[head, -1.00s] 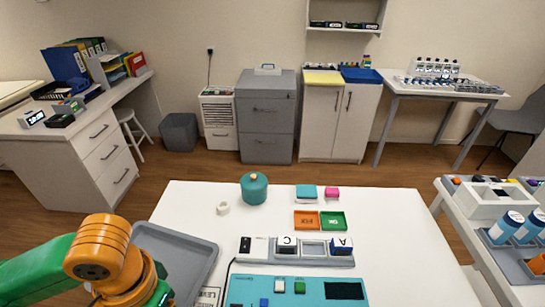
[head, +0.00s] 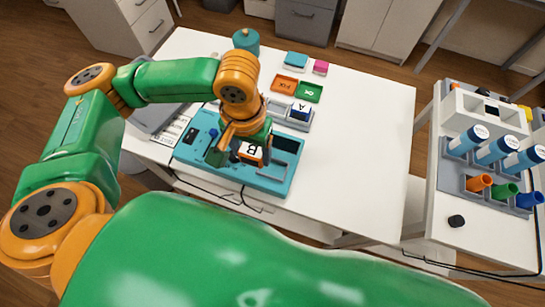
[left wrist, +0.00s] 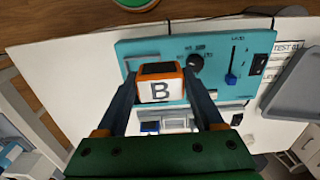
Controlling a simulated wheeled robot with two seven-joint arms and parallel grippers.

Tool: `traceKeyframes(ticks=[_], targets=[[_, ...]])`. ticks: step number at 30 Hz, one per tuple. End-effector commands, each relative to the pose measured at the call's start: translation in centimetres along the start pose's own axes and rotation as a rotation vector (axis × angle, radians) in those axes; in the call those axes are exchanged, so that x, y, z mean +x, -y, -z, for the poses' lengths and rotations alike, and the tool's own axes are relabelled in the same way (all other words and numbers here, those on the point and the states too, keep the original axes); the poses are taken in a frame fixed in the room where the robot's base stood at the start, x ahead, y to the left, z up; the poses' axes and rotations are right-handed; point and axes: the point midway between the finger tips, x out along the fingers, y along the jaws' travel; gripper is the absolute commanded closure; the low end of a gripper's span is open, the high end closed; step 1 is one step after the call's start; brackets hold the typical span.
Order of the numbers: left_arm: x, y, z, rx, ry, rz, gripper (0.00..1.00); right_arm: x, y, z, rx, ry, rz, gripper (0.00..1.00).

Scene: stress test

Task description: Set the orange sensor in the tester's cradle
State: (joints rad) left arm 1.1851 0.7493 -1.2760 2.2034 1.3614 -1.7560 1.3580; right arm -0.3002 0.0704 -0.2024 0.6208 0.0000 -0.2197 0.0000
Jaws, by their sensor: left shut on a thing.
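The orange sensor (head: 252,153) with a white face marked B is between the fingers of my left gripper (left wrist: 160,78). It also shows in the left wrist view (left wrist: 160,92), with a dark top. My left gripper is shut on it, over the teal tester (head: 283,185). The tester (left wrist: 139,48) shows a dark knob, a blue slider and a black switch in the left wrist view. I cannot tell whether the sensor touches the tester. My right gripper is not in view.
A grey rack with a block marked A (head: 300,110) stands just behind the tester. Orange and green trays (head: 310,92), small boxes and a teal jar (head: 246,41) lie farther back. A grey tray (left wrist: 297,90) is beside the tester. The table's right side is clear.

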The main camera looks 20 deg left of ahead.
Motion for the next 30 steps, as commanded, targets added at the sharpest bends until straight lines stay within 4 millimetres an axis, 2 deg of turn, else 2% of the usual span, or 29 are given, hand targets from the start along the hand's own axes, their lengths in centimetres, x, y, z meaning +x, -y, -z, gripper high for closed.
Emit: traceKeyframes(ticks=[1,3,8,12,15,24,25,27,30], targets=[[1.6,-0.8,0.4,0.001,0.006,0.003,0.91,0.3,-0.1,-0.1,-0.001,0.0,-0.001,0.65],[3.0,-1.8,1.2,0.0,0.006,0.002,0.91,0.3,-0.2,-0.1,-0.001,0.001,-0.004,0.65],[5.0,-3.1,2.2,0.0,0.003,0.002,0.91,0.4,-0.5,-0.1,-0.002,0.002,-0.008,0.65],[7.7,-3.3,2.4,-0.002,0.004,0.003,0.91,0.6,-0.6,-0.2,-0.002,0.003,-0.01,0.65],[8.4,-3.3,2.4,0.0,0.002,0.003,0.91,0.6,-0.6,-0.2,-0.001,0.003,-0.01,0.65],[8.6,-3.3,2.4,0.0,0.002,0.001,0.91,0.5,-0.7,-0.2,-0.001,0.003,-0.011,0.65],[8.6,-3.3,2.5,0.0,0.002,0.001,0.23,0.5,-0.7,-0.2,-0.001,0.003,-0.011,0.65],[8.6,-3.3,2.5,0.0,0.002,0.001,0.04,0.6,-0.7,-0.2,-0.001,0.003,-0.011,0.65],[8.5,-3.3,2.5,0.0,0.002,0.001,0.01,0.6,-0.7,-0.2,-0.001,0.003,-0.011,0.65]])
